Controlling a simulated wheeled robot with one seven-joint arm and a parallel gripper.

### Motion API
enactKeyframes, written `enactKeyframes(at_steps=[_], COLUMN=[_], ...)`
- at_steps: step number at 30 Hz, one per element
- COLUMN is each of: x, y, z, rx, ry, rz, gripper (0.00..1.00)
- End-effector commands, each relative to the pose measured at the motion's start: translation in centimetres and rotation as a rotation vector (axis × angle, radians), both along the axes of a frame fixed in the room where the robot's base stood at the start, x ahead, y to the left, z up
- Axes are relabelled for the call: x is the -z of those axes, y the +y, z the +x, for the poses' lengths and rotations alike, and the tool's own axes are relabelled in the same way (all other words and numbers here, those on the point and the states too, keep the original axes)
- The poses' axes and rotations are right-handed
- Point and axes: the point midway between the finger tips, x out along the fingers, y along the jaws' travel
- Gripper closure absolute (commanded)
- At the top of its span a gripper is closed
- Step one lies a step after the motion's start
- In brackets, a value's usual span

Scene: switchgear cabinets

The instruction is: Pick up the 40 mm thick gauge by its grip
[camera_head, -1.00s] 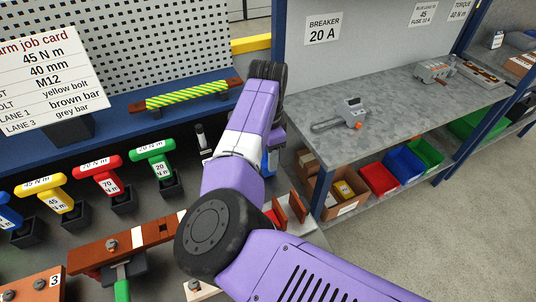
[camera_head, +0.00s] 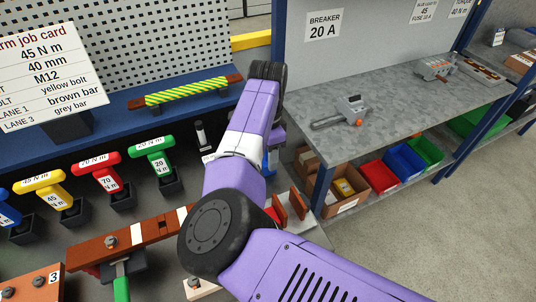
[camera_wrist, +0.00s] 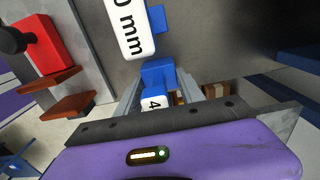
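The 40 mm gauge shows in the wrist view as a blue piece with a white label (camera_wrist: 128,28) ending in "0 mm", at the top centre. Its blue grip (camera_wrist: 157,72) stands towards my gripper and carries a small white tag with a "4". My gripper (camera_wrist: 159,85) has its two fingers apart, one on each side of the grip; firm contact is not visible. In the head view a blue part of the gauge (camera_head: 266,163) peeks out beside my purple arm, which hides the gripper and most of the gauge.
A red block with a black knob (camera_wrist: 38,45) and brown plates (camera_wrist: 70,105) lie left in the wrist view. Coloured torque handles (camera_head: 97,177) stand in a row left of my arm. A grey bench (camera_head: 400,100) is at the right.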

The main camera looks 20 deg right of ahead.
Motion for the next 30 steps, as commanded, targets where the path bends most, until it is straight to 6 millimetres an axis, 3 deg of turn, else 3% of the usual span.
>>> enactKeyframes(at_steps=[1, 3, 4, 14, 30], x=[0.0, 0.0, 0.0, -0.2, -7.2], y=[0.0, 0.0, 0.0, 0.0, 0.0], z=[0.0, 0.0, 0.0, 0.0, 0.0], rx=[0.0, 0.0, 0.0, 0.0, 0.0], ry=[0.0, 0.0, 0.0, -0.001, 0.0], rz=[0.0, 0.0, 0.0, 0.0, -0.001], gripper=[0.45, 0.32, 0.3, 0.3, 0.3])
